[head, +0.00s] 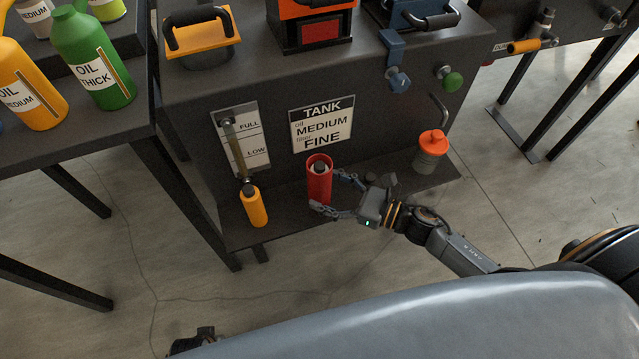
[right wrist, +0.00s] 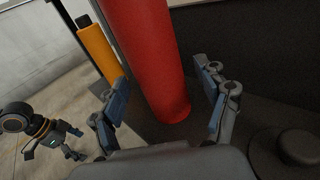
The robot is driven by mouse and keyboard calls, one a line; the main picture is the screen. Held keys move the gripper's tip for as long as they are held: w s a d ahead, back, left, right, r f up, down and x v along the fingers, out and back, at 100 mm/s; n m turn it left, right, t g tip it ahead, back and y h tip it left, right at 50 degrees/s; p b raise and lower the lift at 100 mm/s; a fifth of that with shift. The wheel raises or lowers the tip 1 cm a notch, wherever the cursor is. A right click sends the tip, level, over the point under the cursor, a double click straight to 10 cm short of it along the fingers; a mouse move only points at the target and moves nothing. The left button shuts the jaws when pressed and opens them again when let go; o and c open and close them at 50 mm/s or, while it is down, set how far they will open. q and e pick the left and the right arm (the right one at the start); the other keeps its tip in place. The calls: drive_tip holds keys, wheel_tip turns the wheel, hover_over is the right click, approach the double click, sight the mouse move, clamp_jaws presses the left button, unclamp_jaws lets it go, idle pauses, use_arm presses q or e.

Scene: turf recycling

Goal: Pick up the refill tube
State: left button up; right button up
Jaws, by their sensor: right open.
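A red tube (head: 319,182) with a dark top stands upright on the low shelf under the TANK label. The pictures do not show which is the refill tube. My right gripper (head: 328,191) is open, with its fingers on either side of the red tube. In the right wrist view, the red tube (right wrist: 158,65) stands between the open fingers, with a gap visible at each side. My left gripper (right wrist: 68,142) shows small at the left there; its jaws are unclear.
The tank's dark front wall (head: 375,140) rises behind the tubes. An orange-capped grey container (head: 432,157) stands at the shelf's right. A table with oil bottles (head: 90,60) is at the left. The floor in front is clear.

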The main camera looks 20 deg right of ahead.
drive_tip(key=shift+x, duration=1)
use_arm(q)
drive_tip(key=shift+s+a+f, duration=0.1)
drive_tip(key=shift+s+f, duration=0.15)
drive_tip(key=shift+f, duration=0.15)
drive_tip(key=shift+w, duration=0.1)
drive_tip(key=shift+w+r, duration=0.25)
drive_tip(key=shift+w, duration=0.05)
use_arm(e)
drive_tip(key=c, duration=1.5)
drive_tip(key=shift+o, duration=0.2)
drive_tip(key=shift+r, duration=0.1)
